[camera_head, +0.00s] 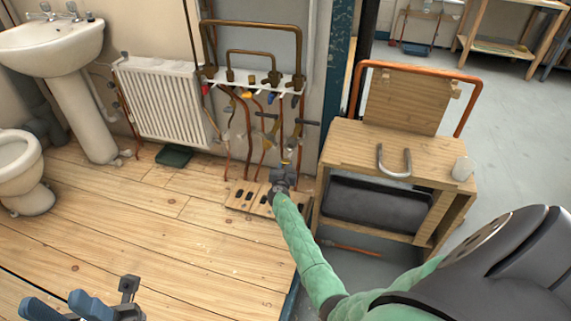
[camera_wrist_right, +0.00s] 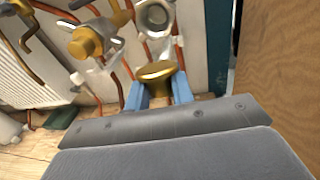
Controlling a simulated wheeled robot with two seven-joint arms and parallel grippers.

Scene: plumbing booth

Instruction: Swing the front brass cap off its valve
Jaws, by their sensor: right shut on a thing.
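The brass cap (camera_wrist_right: 158,72) is between the blue fingertips of my right gripper (camera_wrist_right: 158,90), which is shut on it. A round chrome valve mouth (camera_wrist_right: 155,14) shows just above and behind the cap; I cannot tell how the two are joined. A second brass cap (camera_wrist_right: 87,41) sits on another valve to the left. In the head view, my right gripper (camera_head: 283,178) is low in front of the copper pipes, and it hides the held cap there. My left gripper (camera_head: 64,305) is at the bottom left, its blue fingers apart and empty, far from the valves.
Copper pipes (camera_head: 228,140) hang from a white manifold rail (camera_head: 262,82) on the wall. A slotted wooden block (camera_head: 240,197) lies on the floor beneath. A wooden cabinet (camera_head: 345,150) stands close on the right, a white radiator (camera_head: 165,100) on the left. The floorboards (camera_head: 150,235) are mostly clear.

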